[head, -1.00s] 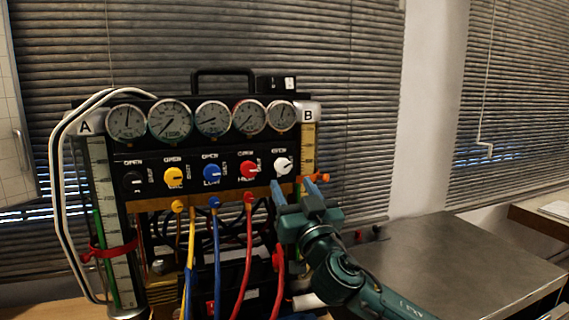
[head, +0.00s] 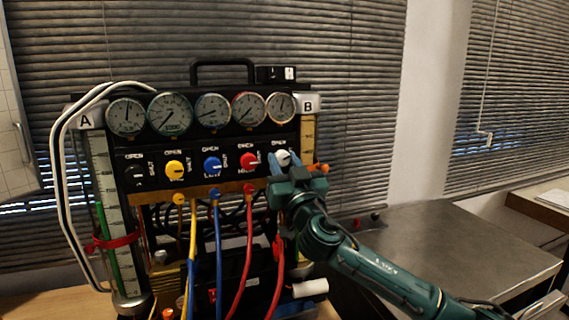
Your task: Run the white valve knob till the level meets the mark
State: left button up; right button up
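The white valve knob (head: 282,157) is at the right end of the knob row on the rig panel. My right gripper (head: 284,160) is at it, with one blue finger on each side, and looks shut on it; its body hides the panel below. Gauge tube A (head: 116,225) stands at the left with a green column (head: 104,222) inside; a red band (head: 110,243) wraps the tube below the column's top. Gauge tube B (head: 308,145) at the right looks yellow, with an orange marker (head: 318,169); its lower part is hidden by my arm. My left gripper is not in view.
Black, yellow (head: 174,170), blue (head: 212,165) and red (head: 249,161) knobs sit left of the white one, under a row of dials (head: 213,112). Coloured hoses (head: 218,260) hang in front. A grey worktop (head: 440,255) lies to the right.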

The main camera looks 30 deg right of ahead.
jog(key=c, duration=0.5)
jog(key=shift+o, duration=0.2)
jog(key=shift+f+m+b, duration=0.2)
jog(key=shift+m+b, duration=0.4)
jog(key=shift+b, duration=0.15)
jog(key=shift+m+h+b, duration=0.5)
jog(key=shift+h+b, duration=0.05)
jog(key=shift+h, duration=0.05)
jog(key=m+g+h+b, duration=0.1)
jog(key=m+b, duration=0.1)
jog(key=m, duration=0.1)
jog(key=shift+a+r, duration=0.1)
jog(key=shift+r+m+g+h+b, duration=0.1)
jog(key=shift+m+g+h+b, duration=0.3)
jog(key=shift+m+h, duration=0.45)
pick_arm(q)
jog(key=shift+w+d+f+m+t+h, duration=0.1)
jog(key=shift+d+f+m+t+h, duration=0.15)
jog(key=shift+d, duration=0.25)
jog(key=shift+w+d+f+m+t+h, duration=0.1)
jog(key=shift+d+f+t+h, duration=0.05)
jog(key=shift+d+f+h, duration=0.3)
pick_arm(e)
jog(key=shift+m, duration=0.45)
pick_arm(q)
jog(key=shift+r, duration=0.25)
pick_arm(e)
jog(key=shift+r, duration=0.1)
